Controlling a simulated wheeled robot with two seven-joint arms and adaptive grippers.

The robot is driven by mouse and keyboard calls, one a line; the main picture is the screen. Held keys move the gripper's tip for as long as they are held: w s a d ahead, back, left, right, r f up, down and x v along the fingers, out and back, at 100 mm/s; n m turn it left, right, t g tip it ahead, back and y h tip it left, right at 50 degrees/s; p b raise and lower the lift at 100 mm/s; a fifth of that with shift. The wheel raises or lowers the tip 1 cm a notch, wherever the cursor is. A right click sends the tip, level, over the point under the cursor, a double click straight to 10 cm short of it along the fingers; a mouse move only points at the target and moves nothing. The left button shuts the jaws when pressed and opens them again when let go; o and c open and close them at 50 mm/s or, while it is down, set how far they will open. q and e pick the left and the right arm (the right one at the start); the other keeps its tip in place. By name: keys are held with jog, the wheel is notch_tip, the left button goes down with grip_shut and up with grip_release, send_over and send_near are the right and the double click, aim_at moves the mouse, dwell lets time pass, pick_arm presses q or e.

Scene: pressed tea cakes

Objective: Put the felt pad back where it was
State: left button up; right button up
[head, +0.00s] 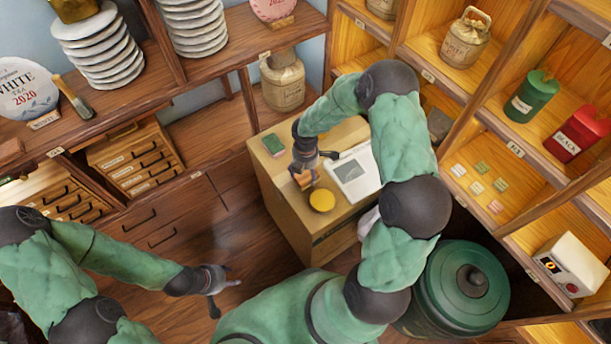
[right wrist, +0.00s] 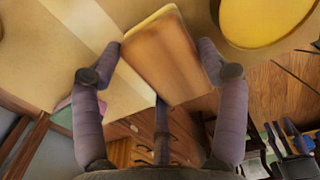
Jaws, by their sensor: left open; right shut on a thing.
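My right gripper (head: 304,177) is over the cardboard box (head: 290,215), its fingers on both sides of a brown block (head: 303,180) with a yellow layer along one edge. The block also shows tilted between the fingers in the right wrist view (right wrist: 165,60); it may be the felt pad, but I cannot be sure. A round yellow disc (head: 322,200) lies on the box top near the block, and also shows in the right wrist view (right wrist: 262,20). My left gripper (head: 226,290) is open and empty, low over the floor.
On the box, a small green rectangular thing (head: 273,145) lies at the back left and a white device (head: 355,174) stands at the right. A green lidded bin (head: 463,285) stands right of the box. Shelves with tins and tea cakes line the walls.

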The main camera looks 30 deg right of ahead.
pick_arm(q)
jog(key=shift+f, duration=0.55)
pick_arm(e)
notch_tip(320, 180, down, 2)
jog(key=shift+f+b, duration=0.15)
jog(key=shift+b, duration=0.15)
jog(key=o, duration=0.7)
pick_arm(q)
jog(key=shift+f, duration=0.1)
pick_arm(e)
jog(key=shift+o, duration=0.2)
